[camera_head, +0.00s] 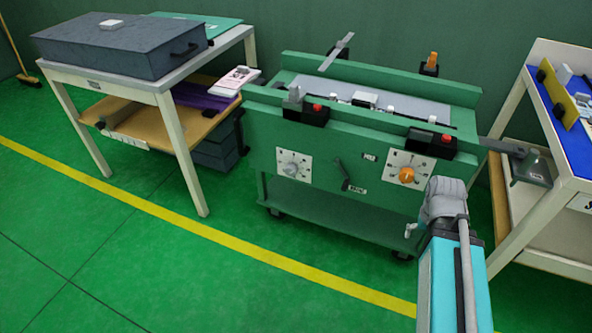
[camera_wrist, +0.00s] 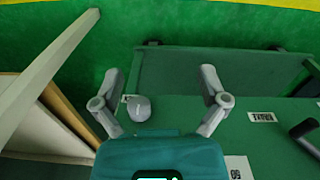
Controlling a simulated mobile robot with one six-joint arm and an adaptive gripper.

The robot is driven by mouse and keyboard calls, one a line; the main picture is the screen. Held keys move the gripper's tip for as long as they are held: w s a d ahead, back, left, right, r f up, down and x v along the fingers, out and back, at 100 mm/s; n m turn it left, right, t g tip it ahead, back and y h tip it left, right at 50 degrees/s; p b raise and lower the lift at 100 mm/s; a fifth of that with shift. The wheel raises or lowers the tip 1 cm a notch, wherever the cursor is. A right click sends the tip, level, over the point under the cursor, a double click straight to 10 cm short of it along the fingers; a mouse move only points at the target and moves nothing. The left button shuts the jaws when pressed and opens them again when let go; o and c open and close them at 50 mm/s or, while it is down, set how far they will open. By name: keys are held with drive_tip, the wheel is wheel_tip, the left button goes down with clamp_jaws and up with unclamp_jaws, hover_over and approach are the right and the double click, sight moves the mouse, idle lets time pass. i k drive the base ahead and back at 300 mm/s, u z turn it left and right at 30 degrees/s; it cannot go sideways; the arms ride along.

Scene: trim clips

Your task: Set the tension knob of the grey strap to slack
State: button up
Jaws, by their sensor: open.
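The green cart's front panel carries a grey knob (camera_head: 290,169) on a pale dial plate at the left. An orange knob (camera_head: 407,175) sits on a similar plate at the right. The dial marks are too small to read. My gripper (camera_wrist: 160,74) is open, its two grey fingers spread in front of the cart's panel. Nothing is held between the fingertips. A rounded grey piece (camera_wrist: 138,108) shows near the left finger; I cannot tell what it is. In the head view my arm reaches toward the cart's right side, well right of the grey knob.
A black handle (camera_head: 345,176) sticks out between the knobs; it also shows in the wrist view (camera_wrist: 306,131). A table with a blue top (camera_head: 562,122) stands close on the right. A table with a dark case (camera_head: 118,44) stands left. The floor in front is clear.

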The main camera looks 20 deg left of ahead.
sight(291, 169)
drive_tip(key=u, duration=1.05)
drive_tip(key=k, duration=0.5)
drive_tip(key=u, duration=0.05)
drive_tip(key=i, duration=0.5)
drive_tip(key=z, duration=0.05)
